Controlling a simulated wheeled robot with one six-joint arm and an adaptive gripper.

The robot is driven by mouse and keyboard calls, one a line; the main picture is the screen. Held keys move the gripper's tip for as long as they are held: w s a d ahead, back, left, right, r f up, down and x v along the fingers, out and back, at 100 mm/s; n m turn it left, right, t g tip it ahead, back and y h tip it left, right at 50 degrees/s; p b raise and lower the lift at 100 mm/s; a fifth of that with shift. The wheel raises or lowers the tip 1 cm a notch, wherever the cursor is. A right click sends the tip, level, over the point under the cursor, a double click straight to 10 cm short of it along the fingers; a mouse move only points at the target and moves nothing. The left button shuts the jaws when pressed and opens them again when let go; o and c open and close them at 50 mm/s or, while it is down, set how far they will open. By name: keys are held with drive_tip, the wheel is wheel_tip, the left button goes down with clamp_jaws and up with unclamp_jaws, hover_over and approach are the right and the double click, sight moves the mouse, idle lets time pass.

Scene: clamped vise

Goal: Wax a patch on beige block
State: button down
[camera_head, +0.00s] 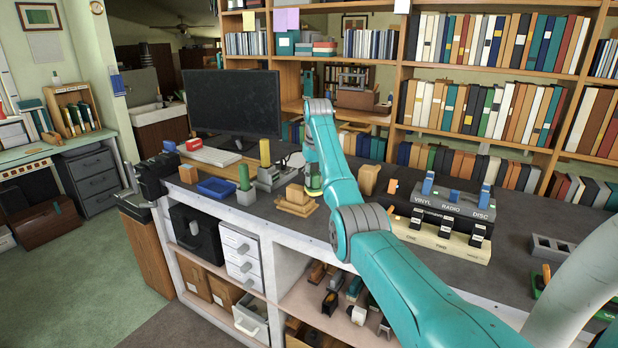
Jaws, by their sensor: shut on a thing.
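A beige block (295,193) stands upright on a lighter wooden base (296,208) near the middle of the bench. My gripper (313,173) is just right of the block, mostly hidden behind my teal arm. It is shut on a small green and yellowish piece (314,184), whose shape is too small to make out. I cannot tell whether this piece touches the block. A second tan block (369,179) stands apart on the bench, right of my arm.
A labelled switch box (445,205) stands right of my arm.

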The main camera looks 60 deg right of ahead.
drive_tip(key=shift+s, duration=0.2)
drive_tip(key=shift+r, duration=3)
drive_tip(key=shift+r, duration=0.1)
drive_tip(key=shift+r, duration=1.4)
